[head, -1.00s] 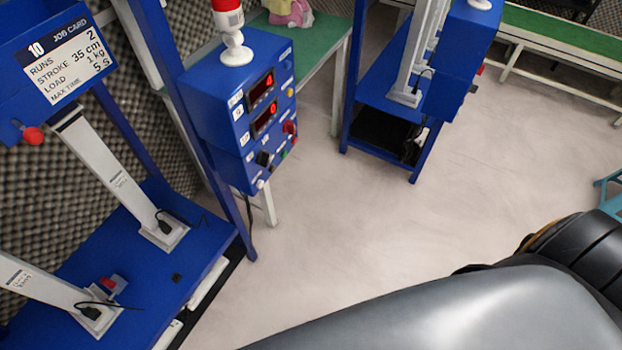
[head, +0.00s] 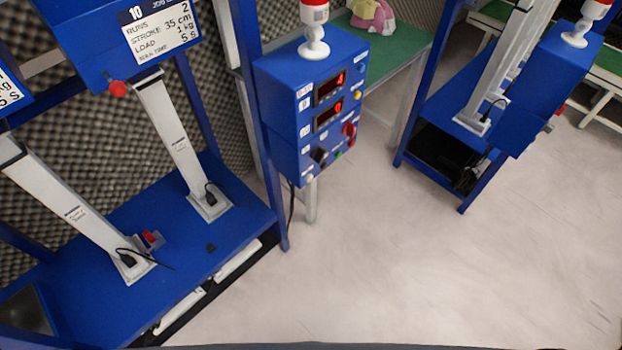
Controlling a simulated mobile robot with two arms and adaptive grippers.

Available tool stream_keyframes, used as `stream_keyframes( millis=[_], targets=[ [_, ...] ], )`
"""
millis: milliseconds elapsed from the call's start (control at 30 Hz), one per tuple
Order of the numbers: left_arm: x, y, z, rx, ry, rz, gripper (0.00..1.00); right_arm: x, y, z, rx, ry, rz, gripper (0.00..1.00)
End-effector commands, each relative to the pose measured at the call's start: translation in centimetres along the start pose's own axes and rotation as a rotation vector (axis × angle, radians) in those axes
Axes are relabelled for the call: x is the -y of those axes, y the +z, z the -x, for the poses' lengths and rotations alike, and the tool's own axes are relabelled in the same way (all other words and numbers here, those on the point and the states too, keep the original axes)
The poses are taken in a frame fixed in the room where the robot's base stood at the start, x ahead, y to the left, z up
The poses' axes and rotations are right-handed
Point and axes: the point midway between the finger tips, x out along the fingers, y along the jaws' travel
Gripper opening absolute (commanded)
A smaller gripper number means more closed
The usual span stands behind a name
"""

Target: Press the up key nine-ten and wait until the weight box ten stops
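The job card for ten (head: 160,30) hangs at the upper left and reads runs 2, stroke 35 cm, load 1 kg, 5 s. Below it stand two pale actuator columns, one on the right (head: 175,140) and one on the left (head: 65,205), on a blue bench. A blue control box (head: 285,110) on the blue post has two red digit displays (head: 329,88), and the upper one seems to read 4. Small knobs and buttons (head: 335,150) sit below the displays. I cannot tell which is the up key. Neither gripper shows.
A blue bench (head: 230,225) fills the left. A green-topped table (head: 405,45) with a pink and yellow thing (head: 373,15) stands behind the control box. Another blue rig (head: 545,85) stands at right. The pale floor (head: 400,270) is open in front.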

Motion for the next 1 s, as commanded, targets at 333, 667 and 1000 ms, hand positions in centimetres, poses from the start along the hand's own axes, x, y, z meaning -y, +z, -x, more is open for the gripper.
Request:
stream_keyframes(
  millis=[333, 667, 1000],
  targets=[
    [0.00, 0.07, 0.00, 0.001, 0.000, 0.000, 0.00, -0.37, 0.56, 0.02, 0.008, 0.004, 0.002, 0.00],
    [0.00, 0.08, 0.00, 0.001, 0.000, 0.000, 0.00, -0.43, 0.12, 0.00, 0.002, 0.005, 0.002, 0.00],
    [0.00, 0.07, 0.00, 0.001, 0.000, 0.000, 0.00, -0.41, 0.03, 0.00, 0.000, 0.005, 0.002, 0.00]
  ],
)
